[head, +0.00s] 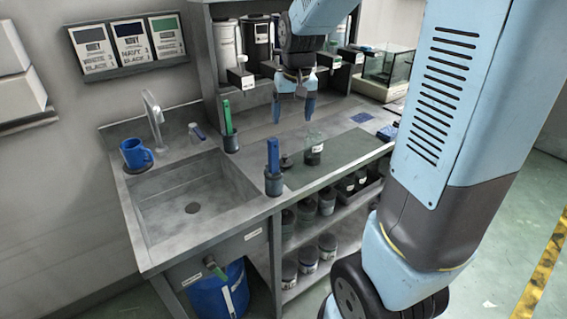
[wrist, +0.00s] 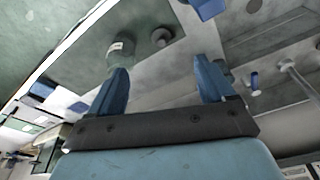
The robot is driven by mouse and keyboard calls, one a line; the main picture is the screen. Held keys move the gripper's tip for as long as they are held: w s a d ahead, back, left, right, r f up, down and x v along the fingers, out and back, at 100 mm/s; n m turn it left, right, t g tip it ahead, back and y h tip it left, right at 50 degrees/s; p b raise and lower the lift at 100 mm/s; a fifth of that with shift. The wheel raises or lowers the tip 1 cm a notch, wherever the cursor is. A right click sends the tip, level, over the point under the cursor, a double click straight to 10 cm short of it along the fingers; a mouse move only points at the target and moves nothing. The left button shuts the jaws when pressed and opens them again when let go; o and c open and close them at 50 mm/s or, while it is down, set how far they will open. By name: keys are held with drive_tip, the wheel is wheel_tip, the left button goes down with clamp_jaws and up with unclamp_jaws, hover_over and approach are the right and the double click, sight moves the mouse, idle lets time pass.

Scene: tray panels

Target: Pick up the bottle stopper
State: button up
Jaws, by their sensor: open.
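A small dark round piece, which looks like the bottle stopper (head: 286,160), sits on the counter beside the bottle (head: 314,154).
A holder with a blue-handled tool (head: 273,168) stands left of the stopper at the counter's front. A green-handled tool (head: 228,118) stands behind. The sink (head: 192,207) and blue mug (head: 136,153) are farther left. The dark mat (head: 345,155) is mostly clear.

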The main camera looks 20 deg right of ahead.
approach(285, 156)
drive_tip(key=shift+g, duration=0.4)
drive_tip(key=f, duration=0.2)
drive_tip(key=w+f, duration=0.1)
drive_tip(key=f, duration=0.2)
drive_tip(key=shift+w+a, duration=0.1)
drive_tip(key=shift+a, duration=0.05)
drive_tip(key=shift+w+f, duration=0.15)
drive_tip(key=shift+f, duration=0.75)
drive_tip(key=shift+w+f, duration=0.2)
drive_tip(key=shift+f, duration=0.75)
drive_tip(key=shift+w+f, duration=0.15)
drive_tip(key=shift+f, duration=0.75)
drive_tip(key=c, duration=1.1)
drive_tip(key=shift+r, duration=0.15)
